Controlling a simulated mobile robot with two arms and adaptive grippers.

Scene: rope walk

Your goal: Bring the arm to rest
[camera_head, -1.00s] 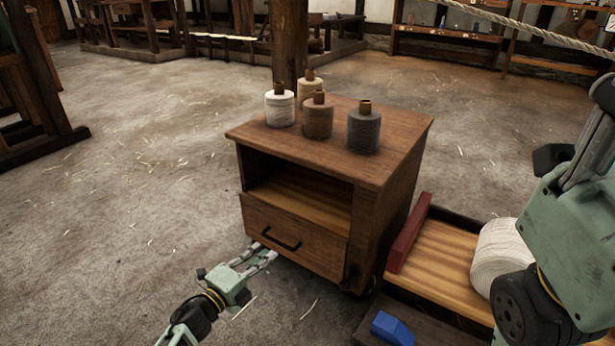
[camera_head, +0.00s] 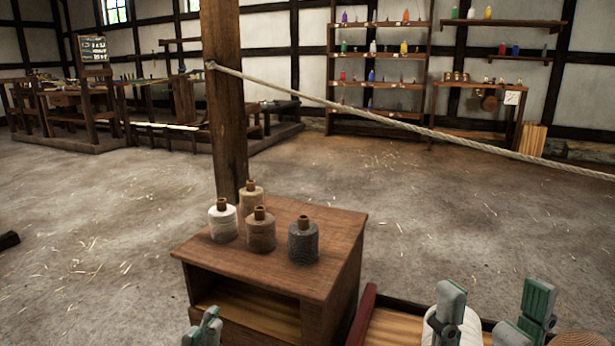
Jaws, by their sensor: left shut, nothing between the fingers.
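My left gripper (camera_head: 207,326) shows at the bottom edge, in front of the small wooden cabinet (camera_head: 335,228). Its green fingers are together with nothing between them, and its arm is below the picture. My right gripper (camera_head: 492,312) is at the bottom right, with two green fingers pointing up and spread well apart. A white roll (camera_head: 468,328) shows partly behind its left finger. I see no thing clearly held between the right fingers.
Several thread spools (camera_head: 303,241) stand on the cabinet top. A red-edged tray (camera_head: 363,318) is beside the cabinet. A rope (camera_head: 400,124) runs from a wooden post (camera_head: 223,100) to the right edge. Shelves (camera_head: 378,70) line the back wall. The floor at left is mostly clear.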

